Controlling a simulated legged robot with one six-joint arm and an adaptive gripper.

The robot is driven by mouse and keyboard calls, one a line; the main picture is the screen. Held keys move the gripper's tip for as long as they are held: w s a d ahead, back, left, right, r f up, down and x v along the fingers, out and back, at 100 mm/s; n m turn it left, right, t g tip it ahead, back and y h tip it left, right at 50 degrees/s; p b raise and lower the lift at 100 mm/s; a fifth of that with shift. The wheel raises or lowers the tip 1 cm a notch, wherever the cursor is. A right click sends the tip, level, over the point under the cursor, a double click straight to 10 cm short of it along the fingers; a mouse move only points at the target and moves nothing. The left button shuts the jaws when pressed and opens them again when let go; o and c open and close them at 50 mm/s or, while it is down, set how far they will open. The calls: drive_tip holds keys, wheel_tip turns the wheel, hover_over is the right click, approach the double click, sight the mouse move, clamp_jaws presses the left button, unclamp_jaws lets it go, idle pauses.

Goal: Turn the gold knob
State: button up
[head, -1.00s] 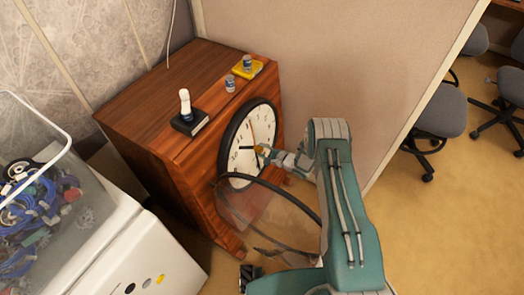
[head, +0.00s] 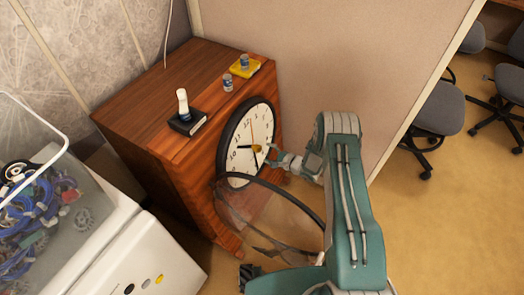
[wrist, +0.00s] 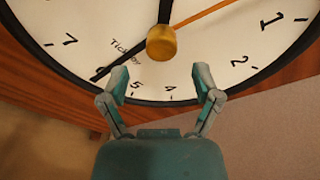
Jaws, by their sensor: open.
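The gold knob (head: 257,148) sits at the centre of the white clock face (head: 239,133), which is set in the side of a wooden cabinet. In the wrist view the knob (wrist: 162,43) is just beyond my fingertips, roughly midway between them across the picture. Black hands and an orange hand meet behind it. My gripper (wrist: 160,79) is open and empty, with its two fingers spread. In the head view my gripper (head: 275,158) is right of the knob, apart from it.
The clock's clear round cover (head: 262,215) hangs open below the face, near my arm. The wooden cabinet (head: 150,95) carries small cans and a black-based item on top. A white unit with a clear bin (head: 85,215) stands left. A partition (head: 310,60) is behind.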

drive_tip(key=v, duration=0.8)
drive_tip(key=shift+d, duration=0.25)
